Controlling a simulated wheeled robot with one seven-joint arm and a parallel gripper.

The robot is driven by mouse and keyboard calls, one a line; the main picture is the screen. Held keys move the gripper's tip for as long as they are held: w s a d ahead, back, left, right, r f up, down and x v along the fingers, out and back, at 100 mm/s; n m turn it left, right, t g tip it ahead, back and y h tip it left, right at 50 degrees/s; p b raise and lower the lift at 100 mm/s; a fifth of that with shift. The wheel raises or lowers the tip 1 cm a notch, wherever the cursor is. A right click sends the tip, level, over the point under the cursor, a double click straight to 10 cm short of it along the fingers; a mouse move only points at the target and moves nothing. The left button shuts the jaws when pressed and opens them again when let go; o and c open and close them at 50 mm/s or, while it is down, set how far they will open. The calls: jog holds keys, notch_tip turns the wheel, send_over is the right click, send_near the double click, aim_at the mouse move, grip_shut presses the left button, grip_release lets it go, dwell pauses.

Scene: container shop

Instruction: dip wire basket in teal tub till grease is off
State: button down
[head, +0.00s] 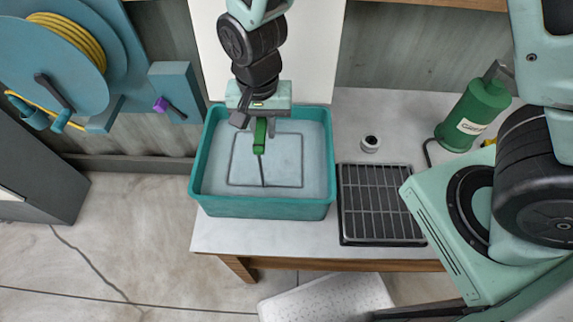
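The teal tub (263,208) stands on the left part of the white bench and holds pale, cloudy liquid. The wire basket (232,160) shows as a thin dark rectangular outline within the tub, apparently under the liquid. Its green handle (260,140) stands up near the middle of the tub. My gripper (259,122) points down over the tub, its fingers on either side of the handle top, and it looks shut on it. The basket's mesh and any grease on it cannot be made out.
A black drain rack (380,203) lies right of the tub. A hose reel (50,60) is at the left wall. A pale perforated step (330,300) is below the bench.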

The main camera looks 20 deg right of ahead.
notch_tip(320, 180, up, 14)
jog(key=p, duration=1.2)
jog(key=shift+f, duration=0.2)
jog(key=shift+r, duration=0.1)
notch_tip(320, 180, up, 3)
jog(key=p, duration=0.3)
dwell(1.2)
